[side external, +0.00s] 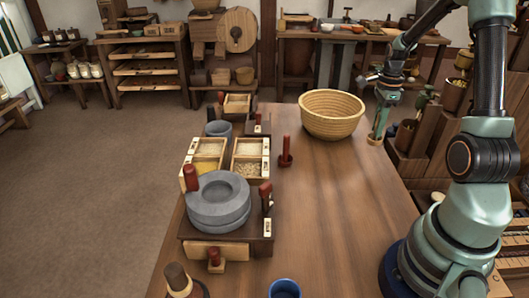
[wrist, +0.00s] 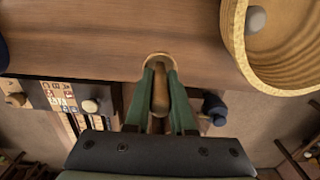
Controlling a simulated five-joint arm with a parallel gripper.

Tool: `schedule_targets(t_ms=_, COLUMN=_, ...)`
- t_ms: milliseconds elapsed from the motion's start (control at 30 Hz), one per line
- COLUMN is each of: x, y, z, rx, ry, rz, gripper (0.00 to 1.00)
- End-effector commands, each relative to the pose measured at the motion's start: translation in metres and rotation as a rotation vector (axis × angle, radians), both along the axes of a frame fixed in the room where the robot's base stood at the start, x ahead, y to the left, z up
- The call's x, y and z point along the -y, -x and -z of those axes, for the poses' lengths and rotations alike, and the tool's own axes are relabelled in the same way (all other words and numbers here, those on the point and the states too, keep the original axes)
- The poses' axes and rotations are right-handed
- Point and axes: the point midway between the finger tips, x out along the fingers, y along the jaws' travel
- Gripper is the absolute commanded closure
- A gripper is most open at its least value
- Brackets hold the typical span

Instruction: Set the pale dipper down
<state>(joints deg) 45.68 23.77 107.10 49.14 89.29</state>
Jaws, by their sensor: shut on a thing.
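The pale dipper (side external: 375,141) shows low at the tips of my gripper (side external: 379,128), by the right edge of the wooden table (side external: 335,190). In the wrist view, the green fingers of my gripper (wrist: 160,78) are shut on the upright-looking handle of the dipper (wrist: 159,95). Its round pale rim shows just past the fingertips, against the tabletop near its edge. The fingers hide part of the dipper. I cannot tell whether its underside touches the table.
A woven basket (side external: 332,115) stands close left of my gripper; the wrist view shows a grey rounded thing (wrist: 256,19) within its outline. A stone quern (side external: 218,200) and grain boxes (side external: 249,158) stand at the table's left. Stepped shelves (side external: 405,137) lie beyond the right edge. The table's middle right is clear.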

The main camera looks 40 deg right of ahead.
Motion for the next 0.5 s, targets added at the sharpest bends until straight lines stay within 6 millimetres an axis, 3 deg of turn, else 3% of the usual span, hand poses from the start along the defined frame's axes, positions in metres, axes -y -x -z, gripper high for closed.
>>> schedule_targets(t_ms=100, x=0.0, y=0.0, z=0.019, rx=-0.002, ry=-0.002, rz=0.0, gripper=1.0)
schedule_targets(t_ms=267, x=0.0, y=0.0, z=0.029, rx=-0.001, ry=-0.001, rz=0.0, gripper=1.0)
schedule_targets(t_ms=500, x=-0.001, y=0.0, z=0.059, rx=-0.002, ry=-0.002, rz=0.0, gripper=1.0)
